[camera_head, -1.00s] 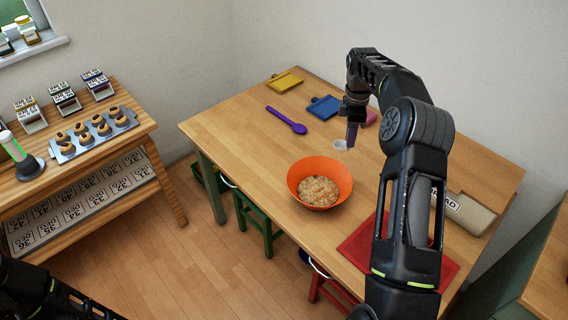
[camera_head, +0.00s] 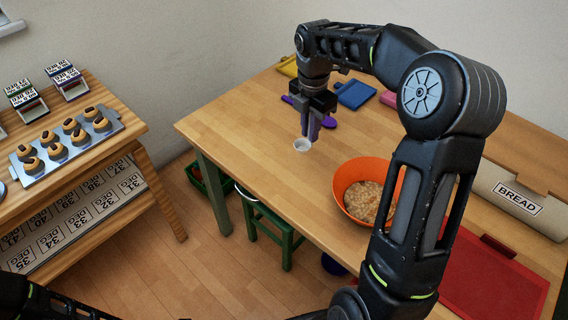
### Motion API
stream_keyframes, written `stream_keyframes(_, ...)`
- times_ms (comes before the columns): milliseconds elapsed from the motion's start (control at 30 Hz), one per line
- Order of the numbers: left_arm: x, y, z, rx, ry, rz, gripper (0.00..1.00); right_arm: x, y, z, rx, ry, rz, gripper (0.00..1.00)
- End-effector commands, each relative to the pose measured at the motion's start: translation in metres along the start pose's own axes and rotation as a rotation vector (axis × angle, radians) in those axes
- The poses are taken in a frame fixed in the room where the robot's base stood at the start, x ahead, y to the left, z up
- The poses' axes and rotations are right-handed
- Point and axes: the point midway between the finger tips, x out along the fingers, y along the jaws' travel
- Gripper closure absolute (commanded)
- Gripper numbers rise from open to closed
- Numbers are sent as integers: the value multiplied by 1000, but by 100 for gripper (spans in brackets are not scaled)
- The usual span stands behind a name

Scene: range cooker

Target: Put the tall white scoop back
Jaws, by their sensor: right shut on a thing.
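My right gripper (camera_head: 310,122) hangs over the left part of the wooden table, pointing down. It is shut on the white scoop (camera_head: 303,145), whose small round cup shows just below and left of the fingertips. The scoop's handle is mostly hidden by the fingers. Whether the cup touches the tabletop I cannot tell. Only dark parts of my left arm show at the bottom left; its gripper is out of view.
An orange bowl (camera_head: 352,200) of food stands right of the gripper. A purple spoon (camera_head: 328,123) lies partly hidden behind it. A red board (camera_head: 490,285) and bread bin (camera_head: 515,198) are at right. The left tabletop is clear.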

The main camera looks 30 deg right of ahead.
Motion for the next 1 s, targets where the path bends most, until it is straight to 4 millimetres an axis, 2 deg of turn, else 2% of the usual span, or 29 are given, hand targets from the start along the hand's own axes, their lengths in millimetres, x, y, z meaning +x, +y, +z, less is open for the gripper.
stream_keyframes(200, -1, 1, 0, 2, 1, 1, 64, 4, -2, -2, -104, 0, 3, 100)
stream_keyframes(567, -1, 0, 0, 2, 1, 0, 64, 6, -2, -2, -109, 1, 2, 100)
stream_keyframes(667, -1, 0, 0, 2, 1, 0, 64, 16, -2, -3, -109, 2, 1, 100)
stream_keyframes(900, -3, 1, 0, 2, 1, 0, 64, 57, -2, -4, -109, 2, -1, 100)
stream_keyframes(1000, -3, 1, 0, 2, 1, 0, 64, 66, -2, -3, -107, 1, 1, 100)
